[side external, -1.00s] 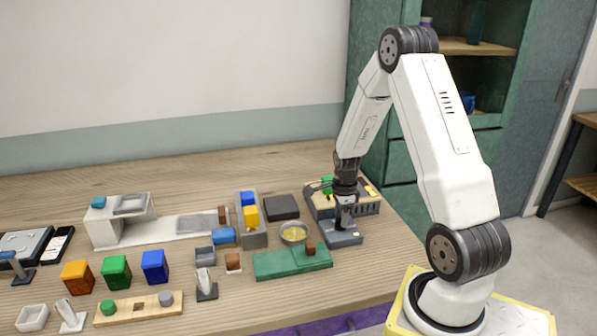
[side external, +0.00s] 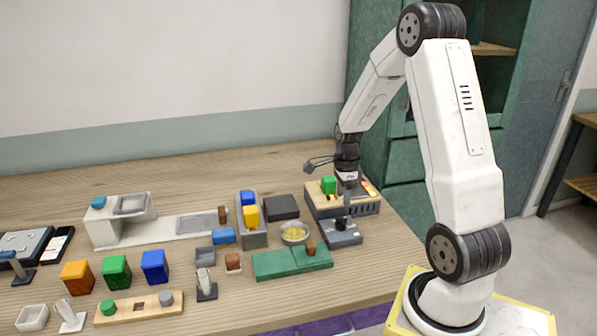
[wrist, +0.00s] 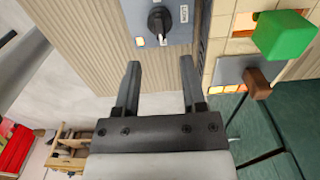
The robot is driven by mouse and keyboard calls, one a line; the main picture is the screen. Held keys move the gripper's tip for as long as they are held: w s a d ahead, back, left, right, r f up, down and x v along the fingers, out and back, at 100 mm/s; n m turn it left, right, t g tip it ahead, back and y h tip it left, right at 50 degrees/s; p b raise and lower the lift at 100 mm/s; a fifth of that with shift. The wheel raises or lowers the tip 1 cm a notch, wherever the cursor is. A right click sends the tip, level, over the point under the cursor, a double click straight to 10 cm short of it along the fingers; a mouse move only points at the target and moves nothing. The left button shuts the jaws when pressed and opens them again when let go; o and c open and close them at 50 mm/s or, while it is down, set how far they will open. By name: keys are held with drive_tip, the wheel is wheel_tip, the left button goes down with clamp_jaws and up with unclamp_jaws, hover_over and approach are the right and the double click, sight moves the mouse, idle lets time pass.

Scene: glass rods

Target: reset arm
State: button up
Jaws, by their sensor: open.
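My gripper (side external: 347,188) is raised at the right end of the table, just above the grey device with the black knob (side external: 341,225). In the wrist view my gripper (wrist: 160,80) has its two fingers apart with nothing between them. The knob (wrist: 159,20) shows beyond the fingertips on its grey panel, apart from them. My arm is bent, with the elbow high.
A yellow-filled bowl (side external: 294,233) and green board (side external: 275,264) are to the left. Air above the table is free.

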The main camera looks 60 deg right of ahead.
drive_tip(key=shift+r, duration=0.35)
drive_tip(key=shift+w+a+r+n, duration=0.1)
drive_tip(key=shift+w+a+n, duration=0.1)
drive_tip(key=shift+a+n, duration=0.3)
drive_tip(key=s+a+r+n+t, duration=0.2)
drive_tip(key=a+n, duration=2.3)
drive_tip(key=n, duration=0.1)
drive_tip(key=shift+a+r+t, duration=0.2)
drive_tip(key=shift+a+t, duration=0.05)
drive_tip(key=shift+t, duration=0.05)
